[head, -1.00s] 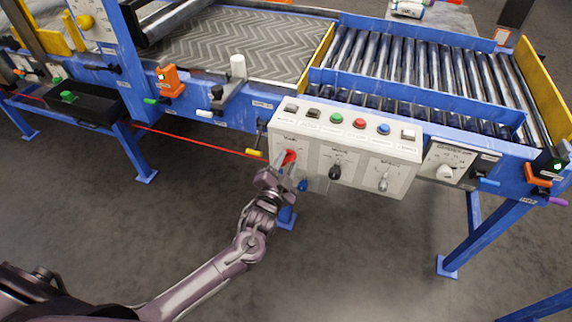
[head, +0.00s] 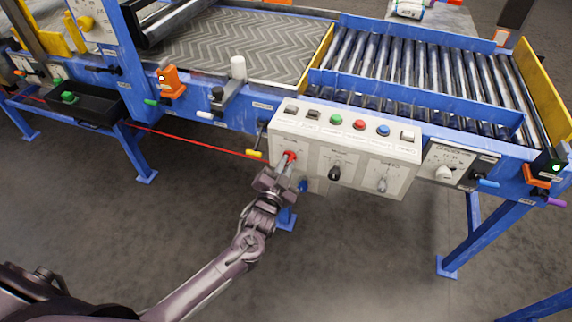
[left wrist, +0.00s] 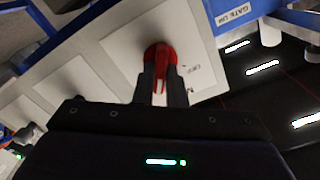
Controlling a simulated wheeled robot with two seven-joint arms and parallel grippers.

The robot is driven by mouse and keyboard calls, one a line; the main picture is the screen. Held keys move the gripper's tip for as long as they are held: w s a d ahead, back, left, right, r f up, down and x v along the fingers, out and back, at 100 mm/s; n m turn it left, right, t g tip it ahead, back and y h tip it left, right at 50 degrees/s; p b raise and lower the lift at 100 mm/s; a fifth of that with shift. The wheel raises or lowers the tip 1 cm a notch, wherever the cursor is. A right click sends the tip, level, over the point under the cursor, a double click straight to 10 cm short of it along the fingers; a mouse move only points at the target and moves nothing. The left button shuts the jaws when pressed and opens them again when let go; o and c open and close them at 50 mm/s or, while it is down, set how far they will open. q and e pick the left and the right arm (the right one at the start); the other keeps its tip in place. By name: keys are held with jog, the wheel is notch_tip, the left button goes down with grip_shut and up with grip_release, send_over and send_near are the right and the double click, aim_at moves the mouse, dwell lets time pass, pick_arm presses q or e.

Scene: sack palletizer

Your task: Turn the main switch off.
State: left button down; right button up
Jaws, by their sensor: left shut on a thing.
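The main switch (head: 290,157) is a red rotary knob at the left end of the light grey control panel (head: 350,142). In the left wrist view the red switch (left wrist: 159,62) sits on a pale plate, with part of a label reading "OFF" to its right. My left gripper (head: 281,174) is at the switch, with its fingers (left wrist: 161,88) shut on the red handle. The fingers hide part of the handle, and I cannot read its exact setting. My right gripper is not in view.
The panel also carries a black knob (head: 335,173), a grey knob (head: 382,184) and a top row of buttons, including a green one (head: 337,119). The floor below is clear.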

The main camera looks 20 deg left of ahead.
pick_arm(q)
jog(key=shift+a+f+n+p, duration=0.15)
jog(key=shift+n+p, duration=0.55)
jog(key=shift+n, duration=3.25)
jog(key=shift+a+r+n+p, duration=0.15)
jog(key=shift+n+p, duration=0.55)
jog(key=shift+n, duration=3.25)
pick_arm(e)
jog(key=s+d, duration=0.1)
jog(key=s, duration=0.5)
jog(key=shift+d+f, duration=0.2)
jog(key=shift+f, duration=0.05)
pick_arm(q)
jog(key=shift+f, duration=0.1)
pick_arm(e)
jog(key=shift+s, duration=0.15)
pick_arm(q)
jog(key=c, duration=1.5)
grip_release()
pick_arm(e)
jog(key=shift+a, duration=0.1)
pick_arm(q)
jog(key=s, duration=0.7)
jog(key=shift+s+a, duration=0.15)
jog(key=shift+s, duration=0.25)
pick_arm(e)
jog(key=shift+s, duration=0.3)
